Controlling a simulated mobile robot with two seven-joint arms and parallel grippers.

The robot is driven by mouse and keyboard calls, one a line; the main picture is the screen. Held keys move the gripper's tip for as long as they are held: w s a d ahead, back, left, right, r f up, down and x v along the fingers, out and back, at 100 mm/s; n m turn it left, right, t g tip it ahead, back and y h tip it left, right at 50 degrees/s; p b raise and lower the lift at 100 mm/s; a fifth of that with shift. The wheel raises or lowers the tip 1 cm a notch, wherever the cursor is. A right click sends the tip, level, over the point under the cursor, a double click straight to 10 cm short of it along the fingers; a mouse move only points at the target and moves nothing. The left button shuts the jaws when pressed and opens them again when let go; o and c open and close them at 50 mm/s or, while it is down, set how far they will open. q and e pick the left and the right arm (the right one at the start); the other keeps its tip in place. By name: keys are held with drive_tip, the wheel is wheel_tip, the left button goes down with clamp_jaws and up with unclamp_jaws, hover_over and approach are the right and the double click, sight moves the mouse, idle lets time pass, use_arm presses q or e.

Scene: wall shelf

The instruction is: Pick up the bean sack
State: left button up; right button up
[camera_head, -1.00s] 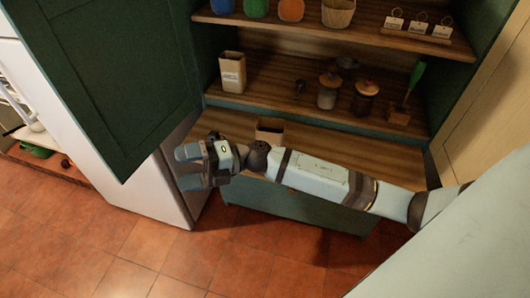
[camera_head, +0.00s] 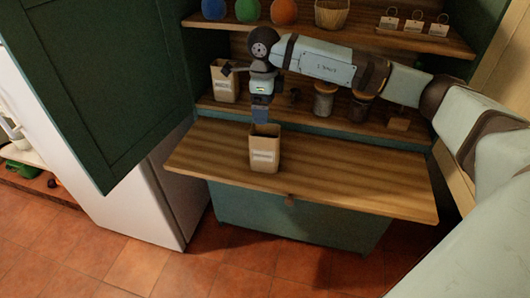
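A tan paper sack (camera_head: 264,156) with a pale label stands upright on the wooden counter. A similar sack (camera_head: 222,82) stands on the shelf behind, partly hidden by my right gripper. I cannot read either label, so I cannot tell which one is the bean sack. My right gripper (camera_head: 260,116) points down at the open top of the counter sack, its tip at or just behind the rim. Its fingers overlap in this view; whether they are apart, or touch the sack, cannot be told. My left gripper is not in view.
Jars (camera_head: 324,101) and a small wooden block (camera_head: 398,121) stand on the shelf, partly behind my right arm. Coloured balls (camera_head: 247,10) and a basket (camera_head: 331,13) sit on the upper shelf. A green door (camera_head: 100,90) stands open at left. The counter (camera_head: 350,176) right of the sack is clear.

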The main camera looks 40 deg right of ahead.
sight(265, 139)
drive_tip(key=f, duration=0.7)
drive_tip(key=s+f, duration=0.1)
drive_tip(key=f, duration=0.3)
drive_tip(key=shift+a+p, duration=0.15)
drive_tip(key=shift+p, duration=0.25)
drive_tip(key=shift+f, duration=0.2)
drive_tip(key=c, duration=1.3)
drive_tip(key=shift+o, duration=0.2)
drive_tip(key=shift+w+r, duration=0.1)
drive_tip(key=shift+r, duration=0.05)
